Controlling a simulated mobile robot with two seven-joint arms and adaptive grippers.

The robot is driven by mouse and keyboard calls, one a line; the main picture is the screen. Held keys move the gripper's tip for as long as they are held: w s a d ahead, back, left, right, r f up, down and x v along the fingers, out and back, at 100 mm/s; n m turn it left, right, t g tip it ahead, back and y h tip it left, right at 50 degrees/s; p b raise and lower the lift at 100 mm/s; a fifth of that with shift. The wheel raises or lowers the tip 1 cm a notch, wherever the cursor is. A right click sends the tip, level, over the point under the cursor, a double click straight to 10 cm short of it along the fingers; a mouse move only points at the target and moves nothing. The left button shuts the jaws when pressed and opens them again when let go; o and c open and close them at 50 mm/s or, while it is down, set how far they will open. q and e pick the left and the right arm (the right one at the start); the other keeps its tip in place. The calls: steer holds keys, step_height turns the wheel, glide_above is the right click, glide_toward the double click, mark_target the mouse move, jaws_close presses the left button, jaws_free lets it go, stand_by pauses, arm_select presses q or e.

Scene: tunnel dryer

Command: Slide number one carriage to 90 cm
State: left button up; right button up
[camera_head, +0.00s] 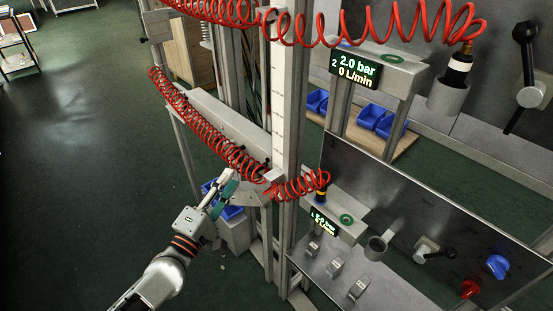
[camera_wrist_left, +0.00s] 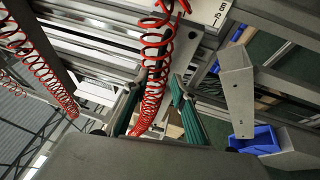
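A long grey horizontal beam (camera_head: 228,122) is attached low at the upright post and appears to be number one carriage; I cannot read a number on it. A white scale strip (camera_head: 279,85) runs up the post, its marks too small to read in the head view. My left gripper (camera_head: 217,189) is below the beam's right end, apart from it, near a grey bracket plate (camera_head: 262,199). In the left wrist view its teal fingers (camera_wrist_left: 158,110) are spread, with a red coiled hose (camera_wrist_left: 152,75) behind the gap. A grey bracket (camera_wrist_left: 237,92) is right of them. My right gripper is out of view.
Red coiled hose (camera_head: 205,125) hangs along the beam and crosses the post. A panel with levers and knobs (camera_head: 400,235) stands to the right, beside the lower display (camera_head: 323,222) and upper display (camera_head: 355,70). Blue bins (camera_head: 375,118) lie behind.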

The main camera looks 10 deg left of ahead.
mark_target(242, 159)
arm_select(q)
steer(key=shift+x, duration=4)
steer(key=shift+a+r, duration=0.1)
steer(key=shift+r, duration=0.05)
jaws_close()
